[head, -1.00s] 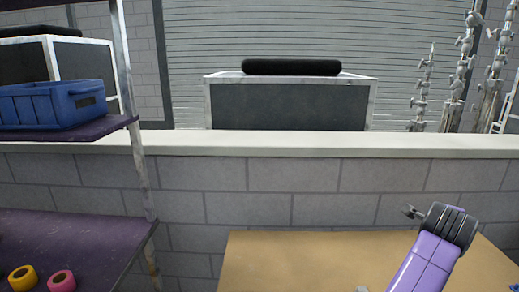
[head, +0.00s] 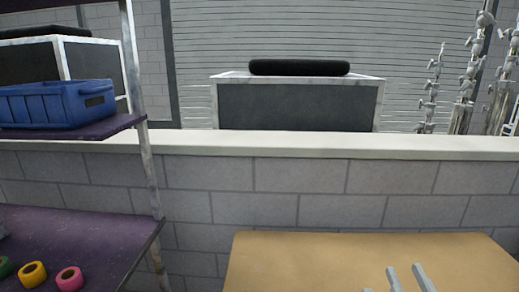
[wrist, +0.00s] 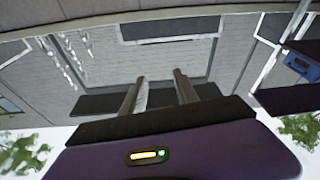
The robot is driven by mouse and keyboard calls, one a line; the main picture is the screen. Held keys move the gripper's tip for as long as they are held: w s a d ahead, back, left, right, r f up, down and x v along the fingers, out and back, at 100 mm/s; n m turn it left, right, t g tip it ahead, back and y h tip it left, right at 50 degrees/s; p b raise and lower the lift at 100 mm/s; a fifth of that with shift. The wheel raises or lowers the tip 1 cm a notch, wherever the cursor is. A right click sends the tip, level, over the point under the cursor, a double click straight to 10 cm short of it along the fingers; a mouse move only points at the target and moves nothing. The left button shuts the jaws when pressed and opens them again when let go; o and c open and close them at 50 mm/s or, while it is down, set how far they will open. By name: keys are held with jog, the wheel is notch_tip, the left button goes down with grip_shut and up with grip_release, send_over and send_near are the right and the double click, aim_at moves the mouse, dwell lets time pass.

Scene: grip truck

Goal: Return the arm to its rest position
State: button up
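My gripper (wrist: 158,76) shows in the wrist view with its two dark fingers apart, and nothing is held between them. The purple housing behind the fingers is mine. The wrist view looks out over the place upside down, and the fingers appear clear of any object. In the head view my arm and gripper are out of sight.
A tan table (head: 330,262) stands at the lower right, with light grey pieces (head: 424,278) at its front edge. A purple shelf unit (head: 75,240) on the left holds several tape rolls (head: 69,279) and a blue crate (head: 57,104). A low block wall (head: 300,175) runs behind.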

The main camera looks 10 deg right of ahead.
jog(key=s+a+f+g+y, duration=0.1)
jog(key=s+a+f, duration=0.3)
jog(key=s, duration=0.5)
jog(key=s+a+f+g+y, duration=0.2)
jog(key=s+a+f, duration=0.2)
jog(key=s, duration=0.5)
jog(key=s+a+f+n+g+y, duration=0.1)
jog(key=s+a+f+g, duration=0.1)
jog(key=s+a+f, duration=0.2)
jog(key=s+a, duration=0.3)
jog(key=s, duration=0.3)
jog(key=shift+a+f+g+y, duration=0.25)
jog(key=shift+f+g+y, duration=0.05)
jog(key=shift+f+y, duration=0.1)
